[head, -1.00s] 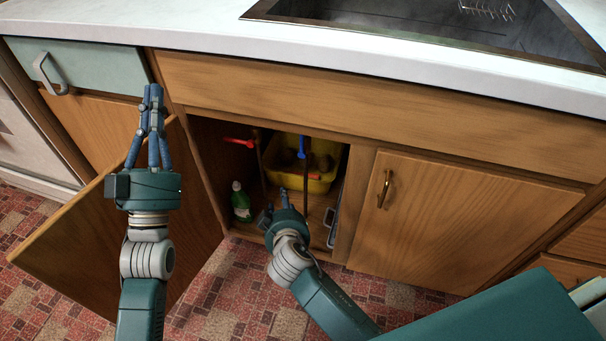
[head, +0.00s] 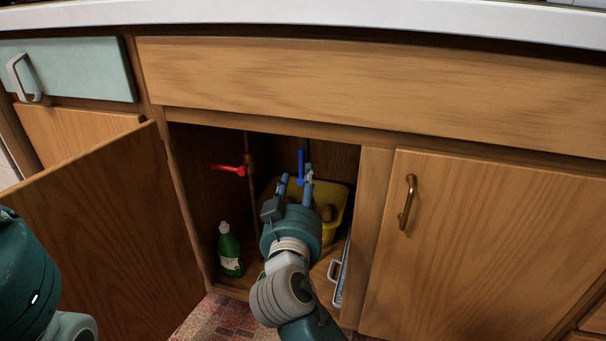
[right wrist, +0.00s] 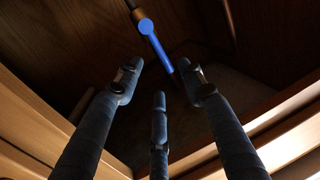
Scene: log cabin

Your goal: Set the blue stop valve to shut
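The blue stop valve (head: 301,164) is inside the open cabinet under the counter. Its lever stands upright in the head view, roughly in line with its pipe. In the right wrist view the blue lever (right wrist: 156,44) hangs from a round hub, just beyond the fingertips. My right gripper (head: 297,178) reaches into the cabinet, just below and in front of the valve. Its fingers (right wrist: 161,82) are spread, with nothing between them; the lever's lower end points into the gap. I cannot tell whether any finger touches it. My left gripper is out of view.
A red valve lever (head: 228,169) sits crosswise on a pipe left of the blue one. A yellow tub (head: 333,229) stands behind my right gripper, and a green bottle (head: 230,250) stands left. The open door (head: 110,235) and cabinet frame bound the opening.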

